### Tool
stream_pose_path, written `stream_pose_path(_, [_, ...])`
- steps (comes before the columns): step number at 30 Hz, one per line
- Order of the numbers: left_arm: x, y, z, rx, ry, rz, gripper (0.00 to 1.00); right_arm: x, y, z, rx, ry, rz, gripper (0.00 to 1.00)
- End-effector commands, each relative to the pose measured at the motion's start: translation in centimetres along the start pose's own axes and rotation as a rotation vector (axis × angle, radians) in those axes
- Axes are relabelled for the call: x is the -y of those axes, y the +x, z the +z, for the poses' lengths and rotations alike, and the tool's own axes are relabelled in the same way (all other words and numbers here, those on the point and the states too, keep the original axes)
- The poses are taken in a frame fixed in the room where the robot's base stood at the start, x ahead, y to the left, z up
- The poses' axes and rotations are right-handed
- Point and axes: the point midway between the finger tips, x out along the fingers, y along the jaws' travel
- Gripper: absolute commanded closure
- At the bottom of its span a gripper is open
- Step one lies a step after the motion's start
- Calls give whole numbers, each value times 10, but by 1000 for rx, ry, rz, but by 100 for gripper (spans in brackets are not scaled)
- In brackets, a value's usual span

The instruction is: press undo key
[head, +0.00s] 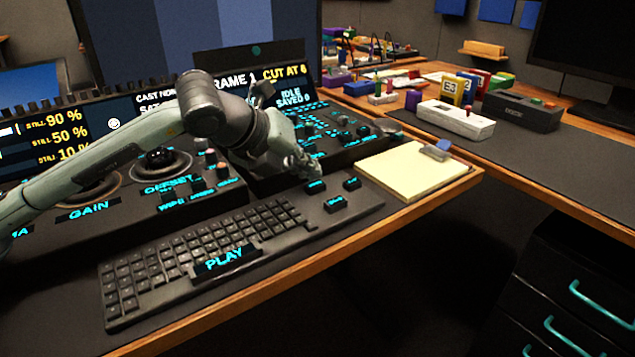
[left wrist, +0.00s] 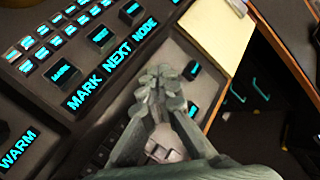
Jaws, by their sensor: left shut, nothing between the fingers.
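Three small black keys with cyan labels stand at the right end of the keyboard. They are a back-left key (head: 316,186), a back-right key (head: 351,183) and a front key (head: 335,204); their labels are too small to read surely, so I cannot tell which is undo. My left gripper (head: 312,174) is shut and empty, its tips pointing down right by the back-left key. I cannot tell whether they touch it. In the left wrist view the closed fingertips (left wrist: 160,77) hide what lies beneath them; one labelled key (left wrist: 191,70) shows beside them. My right gripper is out of view.
The black keyboard (head: 200,255) with its PLAY key lies in front. A control panel (head: 335,130) rises behind the gripper. A yellow notepad (head: 405,172) lies to the right on the desk, near the wooden front edge.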

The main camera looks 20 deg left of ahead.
Motion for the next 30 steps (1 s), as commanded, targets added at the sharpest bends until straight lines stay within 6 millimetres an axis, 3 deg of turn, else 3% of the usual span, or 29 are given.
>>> stream_pose_path(1, [1, 15, -19, -34, -7, -13, 100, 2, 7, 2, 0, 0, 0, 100])
stream_pose_path(30, [10, 8, -19, -34, -7, -13, 100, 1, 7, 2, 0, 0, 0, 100])
